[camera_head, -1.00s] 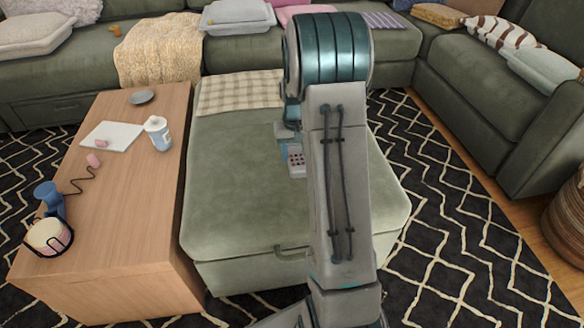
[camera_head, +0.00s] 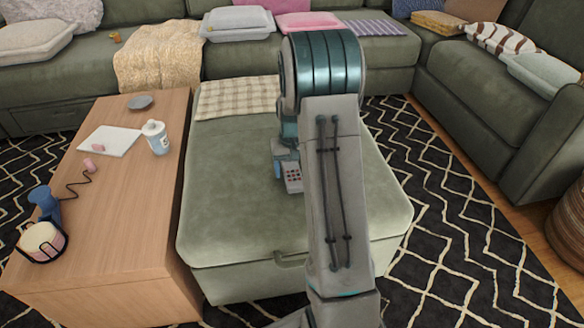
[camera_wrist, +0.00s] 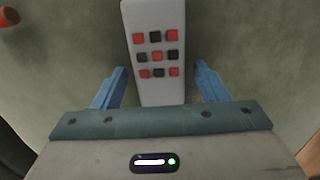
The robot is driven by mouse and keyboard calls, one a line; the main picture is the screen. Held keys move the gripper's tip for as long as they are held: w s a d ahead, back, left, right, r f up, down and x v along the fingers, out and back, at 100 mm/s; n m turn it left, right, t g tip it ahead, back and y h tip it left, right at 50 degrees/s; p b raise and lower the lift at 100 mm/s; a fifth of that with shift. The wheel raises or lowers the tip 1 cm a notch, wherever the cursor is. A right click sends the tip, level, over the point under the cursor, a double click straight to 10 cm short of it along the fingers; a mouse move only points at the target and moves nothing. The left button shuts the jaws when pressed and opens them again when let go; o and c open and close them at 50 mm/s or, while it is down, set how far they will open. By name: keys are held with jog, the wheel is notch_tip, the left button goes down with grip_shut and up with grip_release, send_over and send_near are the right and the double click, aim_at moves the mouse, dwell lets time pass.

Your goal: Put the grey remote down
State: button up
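The grey remote (camera_wrist: 157,92) has red and dark buttons and lies lengthwise between my fingers in the wrist view. My gripper (camera_wrist: 160,84) is open, with a blue finger on each side and a narrow gap between each finger and the remote. In the head view the remote (camera_head: 293,177) shows below my gripper (camera_head: 284,170), over the green ottoman (camera_head: 240,220). The remote seems to rest on the ottoman, though contact is hard to see. My arm hides part of the ottoman's right side.
A checked cloth (camera_head: 236,97) covers the ottoman's far end. The ottoman's near left is clear.

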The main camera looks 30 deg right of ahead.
notch_tip(320, 180, up, 12)
jog(key=p, duration=0.5)
jog(key=s+a+r+n, duration=0.1)
jog(key=s+a+r, duration=0.2)
jog(key=s+a, duration=0.5)
jog(key=s+a+r+n+t, duration=0.1)
jog(key=s+a, duration=0.7)
jog(key=s, duration=0.8)
notch_tip(320, 180, up, 2)
jog(key=shift+r+n, duration=0.15)
jog(key=shift+n, duration=0.55)
jog(key=shift+s, duration=0.1)
